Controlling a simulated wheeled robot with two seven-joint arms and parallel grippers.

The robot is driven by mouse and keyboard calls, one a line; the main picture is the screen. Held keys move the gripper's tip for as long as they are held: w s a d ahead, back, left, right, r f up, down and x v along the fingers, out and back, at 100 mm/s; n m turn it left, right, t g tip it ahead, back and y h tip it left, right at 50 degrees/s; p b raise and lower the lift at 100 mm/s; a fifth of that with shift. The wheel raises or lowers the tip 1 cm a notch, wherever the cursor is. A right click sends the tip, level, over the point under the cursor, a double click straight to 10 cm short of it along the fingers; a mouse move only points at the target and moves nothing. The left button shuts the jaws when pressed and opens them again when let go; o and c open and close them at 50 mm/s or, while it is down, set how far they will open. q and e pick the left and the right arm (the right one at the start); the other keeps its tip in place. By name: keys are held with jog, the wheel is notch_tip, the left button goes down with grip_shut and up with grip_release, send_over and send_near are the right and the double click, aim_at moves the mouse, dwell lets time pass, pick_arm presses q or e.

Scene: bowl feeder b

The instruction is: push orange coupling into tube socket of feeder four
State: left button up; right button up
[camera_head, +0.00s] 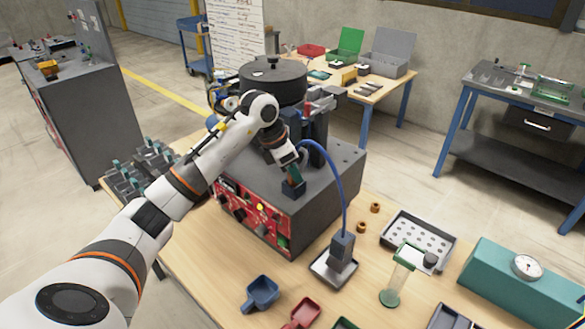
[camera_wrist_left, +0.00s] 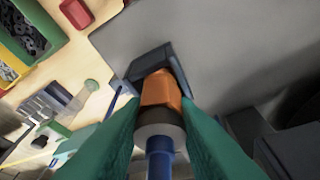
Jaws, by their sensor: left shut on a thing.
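The orange coupling (camera_wrist_left: 160,90) shows in the left wrist view, with a grey collar (camera_wrist_left: 160,127) and a blue tube (camera_wrist_left: 159,160) behind it. My left gripper (camera_wrist_left: 162,128) has green fingers shut on the coupling's collar end. The coupling's front end is at the dark tube socket (camera_wrist_left: 145,61), between its walls; I cannot tell how deep it sits. In the head view, my left gripper (camera_head: 295,174) is just above the dark socket block (camera_head: 293,189) on the feeder's grey top. The coupling is hidden there by the fingers.
The feeder (camera_head: 262,214) carries a dark round bowl (camera_head: 273,78). The blue tube (camera_head: 340,178) arches to a grey block on a tray (camera_head: 333,268). Orange-brown rings (camera_head: 361,227), a perforated tray (camera_head: 417,241) and a teal box with a dial (camera_head: 520,285) stand to the right.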

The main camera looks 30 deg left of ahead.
pick_arm(q)
jog(key=shift+f, duration=0.1)
jog(key=o, duration=1)
jog(key=b+v, duration=0.2)
jog(key=v, duration=1)
